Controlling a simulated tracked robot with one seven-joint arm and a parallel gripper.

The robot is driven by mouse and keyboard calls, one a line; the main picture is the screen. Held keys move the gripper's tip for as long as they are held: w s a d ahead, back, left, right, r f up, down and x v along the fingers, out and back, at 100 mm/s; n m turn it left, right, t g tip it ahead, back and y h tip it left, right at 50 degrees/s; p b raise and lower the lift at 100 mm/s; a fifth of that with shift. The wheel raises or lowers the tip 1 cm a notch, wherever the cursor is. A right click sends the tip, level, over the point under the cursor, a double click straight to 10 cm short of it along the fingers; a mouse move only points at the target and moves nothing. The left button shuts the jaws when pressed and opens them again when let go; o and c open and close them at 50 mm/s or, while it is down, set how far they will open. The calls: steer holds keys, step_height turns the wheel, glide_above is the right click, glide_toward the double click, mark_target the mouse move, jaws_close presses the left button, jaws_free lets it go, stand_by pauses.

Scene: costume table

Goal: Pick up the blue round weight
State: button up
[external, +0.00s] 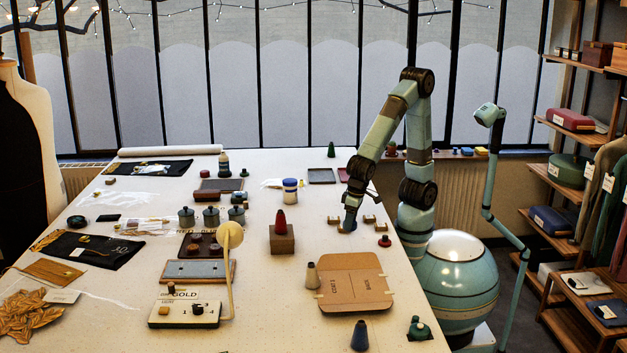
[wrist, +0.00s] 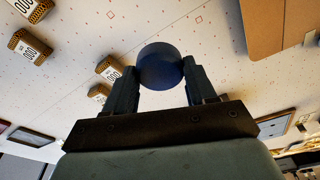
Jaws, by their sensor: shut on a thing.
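The blue round weight (wrist: 160,64) is a dark blue disc-like piece between the two fingers of my gripper (wrist: 158,76) in the wrist view. The fingers touch it on both sides and are shut on it. In the external view my gripper (external: 348,221) points down at the right part of the white table, with the blue weight (external: 347,226) small and partly hidden at its tips. I cannot tell whether the weight touches the table.
Small wooden blocks labelled 000 (wrist: 110,68) lie close by. A red-topped piece (external: 384,241) stands to the right. A cardboard pattern (external: 354,283) lies in front.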

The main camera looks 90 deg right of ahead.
steer(key=s+d+r, duration=0.5)
steer(key=s+r, duration=0.1)
steer(key=s, duration=0.3)
steer(key=shift+s+d+r, duration=0.25)
steer(key=shift+s, duration=0.05)
